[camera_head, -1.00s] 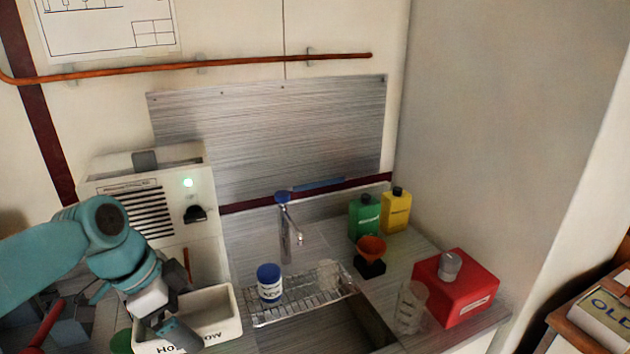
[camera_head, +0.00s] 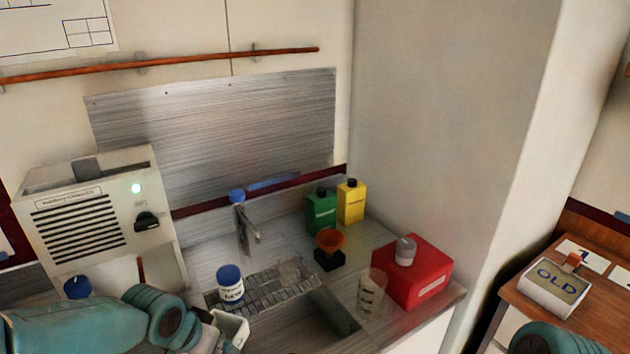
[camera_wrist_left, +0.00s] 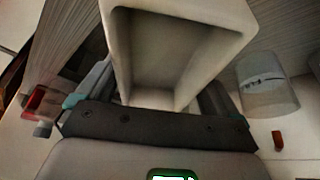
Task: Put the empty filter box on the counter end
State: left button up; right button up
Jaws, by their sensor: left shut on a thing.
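The empty white box (camera_wrist_left: 170,50) is held in my left gripper (camera_wrist_left: 155,105); its open, hollow inside faces the left wrist camera. In the head view, part of the box (camera_head: 232,328) shows beside my left gripper (camera_head: 212,335) at the bottom, in front of the counter (camera_head: 405,318). The arm hides much of it, and any label on it is not readable. The counter's right end lies past the red box. At the lower right of the head view, a teal part of my right arm shows, but its gripper is out of view.
A red box (camera_head: 418,278), a clear beaker (camera_head: 371,293), an orange funnel (camera_head: 329,240), green (camera_head: 321,213) and yellow (camera_head: 351,203) bottles and a blue-capped jar (camera_head: 231,290) crowd the counter around the sink. A wooden desk at right carries a box marked OLD (camera_head: 556,287).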

pick_arm(q)
jog(key=n, duration=0.1)
jog(key=w+n+y, duration=0.1)
jog(key=shift+w+d+r+n, duration=0.15)
jog(key=shift+d+n, duration=0.1)
jog(key=shift+n, duration=0.05)
jog(key=shift+r+n, duration=0.1)
jog(key=shift+n, duration=0.4)
